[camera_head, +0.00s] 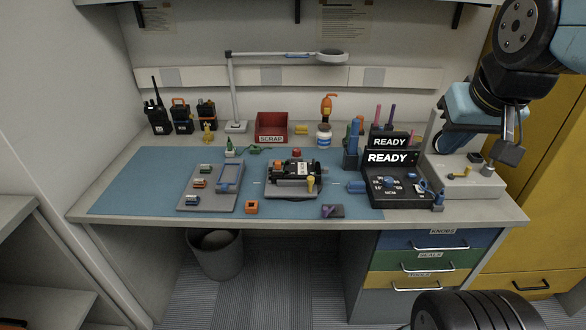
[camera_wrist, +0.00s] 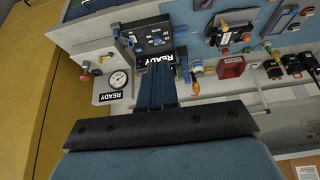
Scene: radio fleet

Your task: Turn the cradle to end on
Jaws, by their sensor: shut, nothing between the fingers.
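The cradle (camera_head: 291,194) stands on the blue mat near the middle of the bench. A dark radio (camera_head: 290,175) with an orange knob lies in it, its long side running roughly left to right in the head view. In the wrist view the radio in the cradle shows small at the top (camera_wrist: 228,34). My gripper (camera_head: 509,152) is raised at the far right, above the bench's right end, well away from the cradle. In the wrist view its fingers (camera_wrist: 157,88) are together with nothing between them.
A grey tray (camera_head: 197,205) with small parts lies left of the cradle. A black READY console (camera_head: 402,188) stands right of it, with a white gauge unit (camera_head: 480,182) beyond. A red scrap bin (camera_head: 271,125), bottle (camera_head: 324,136) and lamp (camera_head: 232,90) stand behind. The front-left mat is clear.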

